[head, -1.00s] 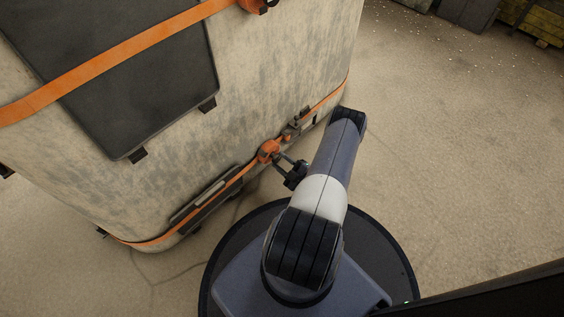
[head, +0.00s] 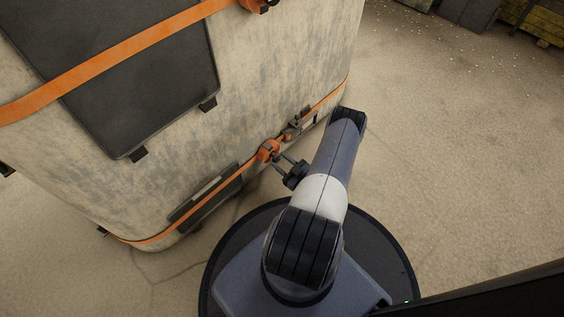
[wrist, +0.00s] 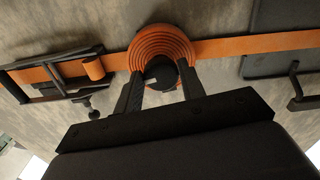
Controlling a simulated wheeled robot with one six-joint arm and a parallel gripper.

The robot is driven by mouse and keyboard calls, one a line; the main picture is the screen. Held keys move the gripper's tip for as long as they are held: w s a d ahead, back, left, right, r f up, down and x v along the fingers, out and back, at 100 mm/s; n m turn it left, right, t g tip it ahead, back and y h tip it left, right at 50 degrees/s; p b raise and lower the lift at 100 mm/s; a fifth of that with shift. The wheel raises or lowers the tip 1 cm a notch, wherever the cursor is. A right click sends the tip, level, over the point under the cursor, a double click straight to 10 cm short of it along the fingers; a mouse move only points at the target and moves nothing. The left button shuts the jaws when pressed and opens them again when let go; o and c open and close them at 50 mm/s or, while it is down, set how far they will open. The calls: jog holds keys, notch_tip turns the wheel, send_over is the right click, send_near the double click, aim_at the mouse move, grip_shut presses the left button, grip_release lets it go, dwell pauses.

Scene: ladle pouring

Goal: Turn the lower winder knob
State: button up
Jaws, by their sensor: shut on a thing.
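The lower winder (head: 267,150) is an orange coil on the lower orange strap (head: 205,204), low on the big pale block's side. In the wrist view the winder (wrist: 163,45) shows as orange rings with a dark knob (wrist: 161,74) at its middle. My gripper (head: 279,159) reaches the winder from the right. In the wrist view its two black fingers (wrist: 160,88) are on either side of the knob and shut on it. The fingers partly hide the knob's sides.
A ratchet buckle (wrist: 58,76) is on the strap beside the winder. A dark panel with a handle (wrist: 294,86) is on the other side. The upper strap (head: 130,55) crosses a dark plate (head: 150,85). Open floor (head: 460,170) lies to the right.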

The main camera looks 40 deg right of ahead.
dwell(0.4)
jog(key=o, duration=1)
jog(key=shift+c, duration=0.2)
notch_tip(320, 180, up, 10)
jog(key=p, duration=0.4)
jog(key=shift+p, duration=0.3)
jog(key=shift+f, duration=0.15)
notch_tip(320, 180, down, 10)
jog(key=b, duration=0.5)
jog(key=shift+f, duration=0.2)
jog(key=shift+r+n, duration=0.3)
jog(key=shift+r, duration=0.05)
